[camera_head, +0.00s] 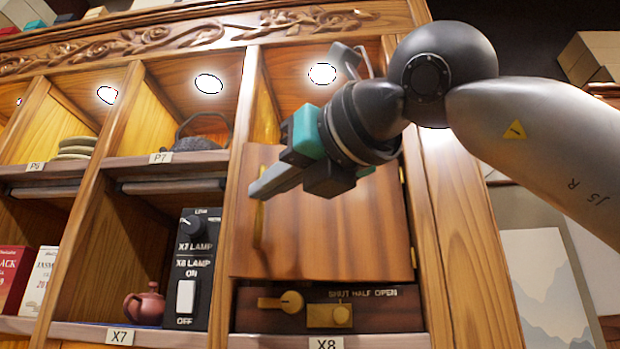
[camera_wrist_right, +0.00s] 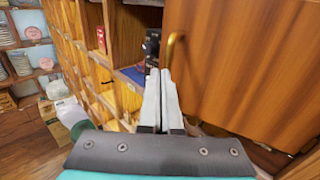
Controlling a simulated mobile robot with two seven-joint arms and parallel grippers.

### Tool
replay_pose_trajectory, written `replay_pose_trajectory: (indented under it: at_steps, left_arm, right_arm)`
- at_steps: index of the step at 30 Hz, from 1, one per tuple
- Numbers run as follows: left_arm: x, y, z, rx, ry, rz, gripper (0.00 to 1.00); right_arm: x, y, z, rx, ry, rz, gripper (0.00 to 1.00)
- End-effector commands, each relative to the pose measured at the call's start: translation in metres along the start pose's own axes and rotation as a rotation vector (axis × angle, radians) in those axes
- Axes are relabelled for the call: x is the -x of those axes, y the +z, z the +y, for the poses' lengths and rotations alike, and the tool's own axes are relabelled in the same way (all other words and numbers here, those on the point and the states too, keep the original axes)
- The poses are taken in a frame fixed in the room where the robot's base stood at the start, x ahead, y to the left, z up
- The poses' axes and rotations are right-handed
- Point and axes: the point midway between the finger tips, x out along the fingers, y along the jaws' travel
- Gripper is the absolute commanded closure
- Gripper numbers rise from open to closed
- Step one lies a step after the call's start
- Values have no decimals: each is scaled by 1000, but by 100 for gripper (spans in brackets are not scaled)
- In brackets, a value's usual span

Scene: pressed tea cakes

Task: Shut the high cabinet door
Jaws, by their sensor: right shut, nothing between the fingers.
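The high cabinet door (camera_head: 330,235) is a brown wooden panel in the right column, with brass hinges on its right side. Its left edge overlaps the post, so it seems to stand a little out from the frame. A brass handle (camera_head: 259,232) is near that left edge. In the right wrist view the door (camera_wrist_right: 245,65) fills the right side, and the curved handle (camera_wrist_right: 172,45) is just beyond the fingers. My right gripper (camera_head: 256,190) is shut and empty in front of the door's upper left; it also shows in the wrist view (camera_wrist_right: 161,75). I cannot tell whether it touches. My left gripper is out of view.
Below the door is a panel with a brass knob (camera_head: 291,302) marked shut, half, open. To the left, open cubbies hold a black lamp switch box (camera_head: 196,255), a clay teapot (camera_head: 145,305) and a dark kettle (camera_head: 200,140). The cabinet's right post (camera_head: 455,230) is beside the hinges.

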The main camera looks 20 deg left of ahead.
Motion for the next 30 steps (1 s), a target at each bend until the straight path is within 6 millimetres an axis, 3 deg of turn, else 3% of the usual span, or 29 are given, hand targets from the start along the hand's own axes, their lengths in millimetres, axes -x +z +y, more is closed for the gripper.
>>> replay_pose_trajectory:
  at_steps: [6, 12, 20, 30]
  left_arm:
    - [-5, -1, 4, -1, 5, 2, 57]
    - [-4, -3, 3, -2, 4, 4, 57]
    - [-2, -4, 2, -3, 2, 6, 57]
    - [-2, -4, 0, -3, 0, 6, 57]
  right_arm:
    - [-36, 0, -2, 0, -152, 2, 100]
    - [-58, 0, -11, -6, -193, 2, 100]
    - [-70, 1, -17, -4, -191, 2, 100]
    - [-72, 2, -19, -4, -190, -3, 100]
